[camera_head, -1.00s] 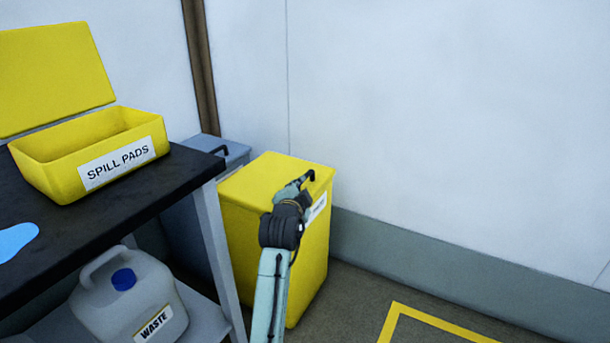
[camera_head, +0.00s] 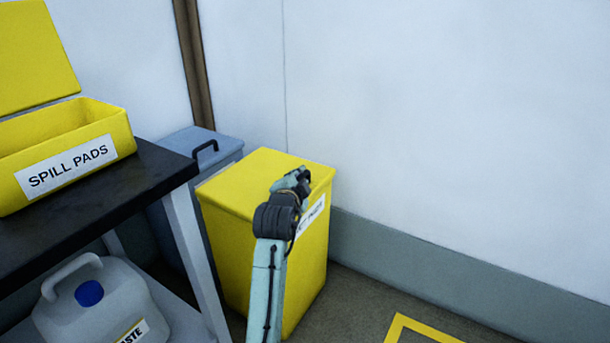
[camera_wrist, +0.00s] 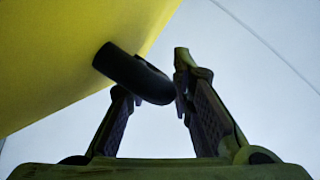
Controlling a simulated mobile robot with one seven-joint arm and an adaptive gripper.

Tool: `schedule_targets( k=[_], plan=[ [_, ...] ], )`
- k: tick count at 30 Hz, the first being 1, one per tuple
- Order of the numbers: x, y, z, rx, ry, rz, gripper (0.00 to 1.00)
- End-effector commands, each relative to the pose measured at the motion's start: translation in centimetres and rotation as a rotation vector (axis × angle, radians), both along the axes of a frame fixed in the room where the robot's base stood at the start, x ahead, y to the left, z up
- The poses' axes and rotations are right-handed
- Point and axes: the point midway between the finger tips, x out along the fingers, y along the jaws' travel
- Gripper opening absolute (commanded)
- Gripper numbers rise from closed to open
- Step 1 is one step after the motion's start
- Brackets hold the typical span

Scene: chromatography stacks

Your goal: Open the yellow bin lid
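The yellow bin (camera_head: 300,275) stands on the floor against the wall, with a white label on its front. Its flat yellow lid (camera_head: 245,180) looks shut. My gripper (camera_head: 300,178) is at the lid's front edge, by the dark handle; the arm hides part of the bin's front and label. In the wrist view the black handle (camera_wrist: 135,73) sticks out from the yellow surface and reaches across to my gripper's fingertips (camera_wrist: 160,85). The fingers are apart. The handle covers the left fingertip, and its end is close to the right one; contact is unclear.
A grey bin (camera_head: 205,143) with a black handle stands behind, to the left. A dark-topped bench (camera_head: 110,195) at left holds an open yellow spill pads box (camera_head: 105,155); a waste jug (camera_head: 100,310) sits below. Yellow floor tape (camera_head: 425,328) lies right of clear floor.

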Motion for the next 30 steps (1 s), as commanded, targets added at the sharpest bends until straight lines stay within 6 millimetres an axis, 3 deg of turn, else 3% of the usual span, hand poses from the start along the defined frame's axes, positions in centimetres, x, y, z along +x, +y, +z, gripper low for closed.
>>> schedule_targets(
  k=[10, 20, 30],
  plan=[
    [-0.06, 0.14, -0.05, 0.0, -0.001, 0.001, 0.21],
    [-0.05, 0.12, -0.05, 0.0, -0.001, 0.001, 0.0],
    [-0.03, 0.1, -0.04, 0.0, -0.001, 0.0, 0.0]
  ],
)
